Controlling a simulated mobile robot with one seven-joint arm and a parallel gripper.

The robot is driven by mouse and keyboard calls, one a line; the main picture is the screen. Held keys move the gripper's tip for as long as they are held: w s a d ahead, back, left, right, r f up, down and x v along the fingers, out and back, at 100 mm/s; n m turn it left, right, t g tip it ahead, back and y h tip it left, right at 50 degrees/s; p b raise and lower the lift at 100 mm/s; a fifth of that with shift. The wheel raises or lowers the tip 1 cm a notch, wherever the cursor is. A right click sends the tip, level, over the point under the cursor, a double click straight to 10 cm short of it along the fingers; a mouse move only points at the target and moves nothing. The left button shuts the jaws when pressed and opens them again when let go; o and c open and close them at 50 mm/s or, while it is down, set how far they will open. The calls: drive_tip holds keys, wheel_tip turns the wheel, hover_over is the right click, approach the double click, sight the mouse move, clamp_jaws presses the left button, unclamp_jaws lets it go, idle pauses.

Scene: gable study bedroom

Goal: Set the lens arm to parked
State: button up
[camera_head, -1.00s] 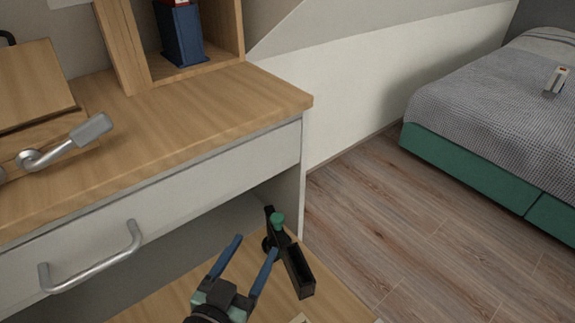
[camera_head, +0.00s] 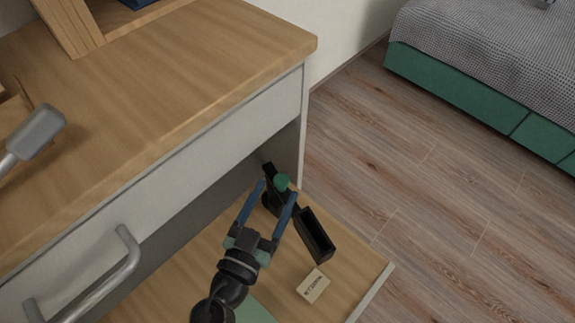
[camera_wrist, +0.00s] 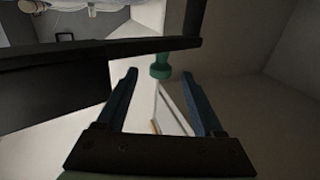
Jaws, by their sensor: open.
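The lens arm appears to be the dark bar (camera_head: 315,235) with a green knob (camera_head: 282,182), on the lower wooden surface beside the desk. In the head view my gripper (camera_head: 277,190) is open, its two blue fingers pointing at the knob, one on either side of it or just short of it. In the wrist view the green knob (camera_wrist: 160,66) hangs under a long dark bar (camera_wrist: 110,48), ahead of and between the spread fingertips of my gripper (camera_wrist: 160,72). The wrist view shows the knob slightly beyond the tips. No contact is visible.
Open floor (camera_head: 440,170) lies to the right.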

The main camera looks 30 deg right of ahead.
sight(285, 175)
drive_tip(key=b+x, duration=0.1)
drive_tip(key=x, duration=0.6)
drive_tip(key=shift+w+d, duration=0.15)
drive_tip(key=shift+w, duration=0.05)
clamp_jaws()
idle(1.1)
